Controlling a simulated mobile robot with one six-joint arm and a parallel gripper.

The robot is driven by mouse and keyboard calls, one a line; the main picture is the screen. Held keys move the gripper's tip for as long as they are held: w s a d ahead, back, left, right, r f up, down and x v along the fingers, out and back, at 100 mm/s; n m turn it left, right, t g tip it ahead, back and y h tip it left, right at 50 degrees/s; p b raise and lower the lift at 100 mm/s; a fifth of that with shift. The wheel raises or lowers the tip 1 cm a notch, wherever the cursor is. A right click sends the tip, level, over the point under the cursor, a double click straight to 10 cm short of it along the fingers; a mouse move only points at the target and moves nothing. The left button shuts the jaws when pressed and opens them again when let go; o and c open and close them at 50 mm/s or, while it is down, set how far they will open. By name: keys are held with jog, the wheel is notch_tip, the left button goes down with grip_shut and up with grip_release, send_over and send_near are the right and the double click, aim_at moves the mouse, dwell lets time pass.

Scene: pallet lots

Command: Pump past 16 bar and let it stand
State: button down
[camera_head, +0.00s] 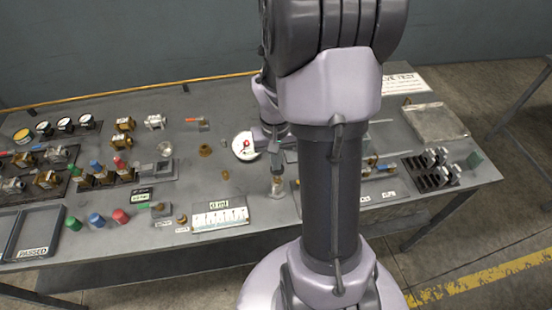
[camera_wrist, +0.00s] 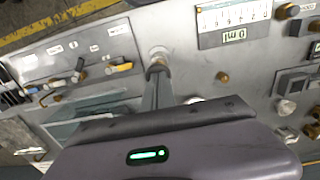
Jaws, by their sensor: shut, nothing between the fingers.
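A round white gauge (camera_head: 244,146) with a red mark lies near the middle of the bench; its reading is too small to make out. A test panel with blue and yellow-orange levers (camera_wrist: 75,62) is left of the fingers in the wrist view. In the head view, my arm hides much of this panel. I cannot identify a pump handle.
A scale plate (camera_head: 221,218) with a "0 ml" display sits at the bench front. Valves, several gauges (camera_head: 65,125) and coloured caps (camera_head: 96,220) fill the left side. A "PASSED" tray (camera_head: 38,230) is front left. A grey tray (camera_head: 434,122) and a dark rack (camera_head: 428,170) are right.

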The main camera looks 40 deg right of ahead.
notch_tip(320, 180, down, 4)
jog(key=b, duration=0.3)
jog(key=shift+r, duration=0.1)
jog(key=shift+s+a+r, duration=0.1)
jog(key=shift+s, duration=0.05)
jog(key=shift+r+p, duration=0.4)
jog(key=shift+p, duration=0.15)
notch_tip(320, 180, up, 14)
jog(key=p, duration=0.6)
jog(key=shift+w+f, duration=0.25)
